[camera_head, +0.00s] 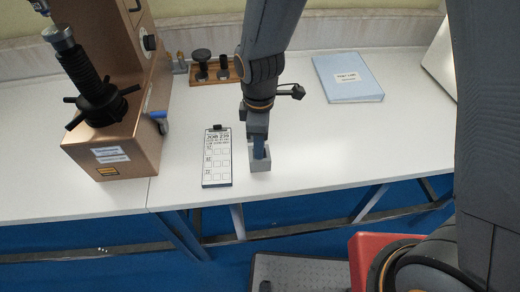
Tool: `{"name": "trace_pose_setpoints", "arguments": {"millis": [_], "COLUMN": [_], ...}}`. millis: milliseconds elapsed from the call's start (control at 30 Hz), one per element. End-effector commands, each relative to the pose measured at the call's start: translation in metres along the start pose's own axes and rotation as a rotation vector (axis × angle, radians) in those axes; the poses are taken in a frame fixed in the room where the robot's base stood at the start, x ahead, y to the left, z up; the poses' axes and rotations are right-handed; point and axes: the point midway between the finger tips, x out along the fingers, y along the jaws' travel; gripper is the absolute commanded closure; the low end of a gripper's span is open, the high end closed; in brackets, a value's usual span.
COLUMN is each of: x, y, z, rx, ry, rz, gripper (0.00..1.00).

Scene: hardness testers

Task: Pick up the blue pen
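A small grey open-topped holder (260,165) stands near the front edge of the table. A narrow dark-blue shape (259,147) shows at its opening, directly under my gripper. It may be the blue pen, but it is too small and too covered to be sure. My gripper (258,135) points down right over the holder, and its fingers are hard to tell apart from what is below. I cannot tell whether they are open or shut, or whether they touch the blue shape.
A clipboard (217,158) lies just left of the holder. A copper-coloured hardness tester (125,150) stands further left. A wooden rack (215,75) with dark parts is behind. A light-blue binder (347,78) lies at the back right. The table right of the holder is clear.

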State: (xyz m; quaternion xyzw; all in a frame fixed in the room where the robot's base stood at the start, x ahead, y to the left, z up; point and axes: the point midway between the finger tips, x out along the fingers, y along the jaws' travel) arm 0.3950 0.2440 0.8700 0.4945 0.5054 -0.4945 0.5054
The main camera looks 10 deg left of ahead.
Motion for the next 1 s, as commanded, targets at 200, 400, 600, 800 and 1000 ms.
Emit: {"name": "trace_pose_setpoints", "arguments": {"millis": [200,400,600,800,1000], "x": [0.000,-0.001,-0.009,-0.030,-0.057], "y": [0.000,0.000,0.001,0.001,0.001], "z": [0.000,0.000,-0.001,-0.001,-0.001], "rx": [0.000,0.000,0.000,-0.001,-0.001], "ry": [0.000,0.000,0.001,0.002,0.002], "rz": [0.000,0.000,0.001,0.004,0.004], "gripper": [1.00,1.00,1.00,1.00,1.00]}}
